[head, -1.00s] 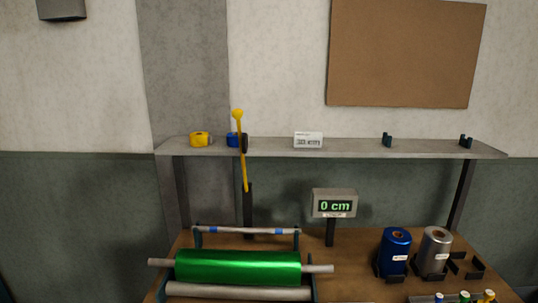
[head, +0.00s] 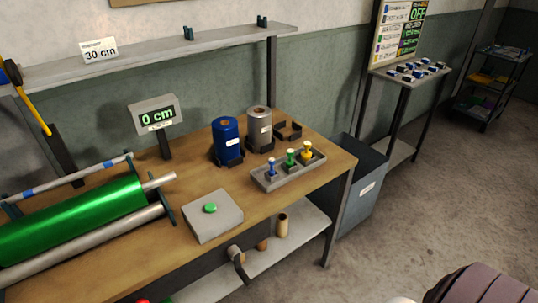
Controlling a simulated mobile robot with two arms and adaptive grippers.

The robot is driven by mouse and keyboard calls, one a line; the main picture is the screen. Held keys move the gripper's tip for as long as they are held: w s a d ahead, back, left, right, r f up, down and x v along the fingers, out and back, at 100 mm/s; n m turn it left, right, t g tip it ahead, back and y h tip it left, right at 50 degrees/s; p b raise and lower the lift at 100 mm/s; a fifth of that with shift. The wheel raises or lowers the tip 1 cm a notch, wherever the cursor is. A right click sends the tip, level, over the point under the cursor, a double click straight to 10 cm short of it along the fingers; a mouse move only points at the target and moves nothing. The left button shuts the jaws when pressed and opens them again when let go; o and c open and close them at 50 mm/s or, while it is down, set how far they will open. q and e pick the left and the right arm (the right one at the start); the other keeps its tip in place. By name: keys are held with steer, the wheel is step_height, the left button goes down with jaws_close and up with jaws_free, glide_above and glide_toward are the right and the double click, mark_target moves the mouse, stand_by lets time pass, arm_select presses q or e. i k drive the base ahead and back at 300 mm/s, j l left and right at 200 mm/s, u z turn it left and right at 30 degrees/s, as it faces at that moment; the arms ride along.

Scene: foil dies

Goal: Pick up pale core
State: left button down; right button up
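A pale tan core (head: 282,225) stands upright on the lower shelf (head: 296,243) under the workbench, in the head view. A darker tan core-like piece (head: 262,245) is just left of it, partly hidden. Neither of my grippers is in view.
The bench (head: 205,178) carries a green foil roll (head: 75,220), a grey box with a green button (head: 211,209), blue (head: 227,140) and silver (head: 259,130) rolls, and a stamp tray (head: 289,172). A grey bin (head: 362,185) stands right of the bench.

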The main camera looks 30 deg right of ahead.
mark_target(281, 217)
steer(key=z, duration=1.15)
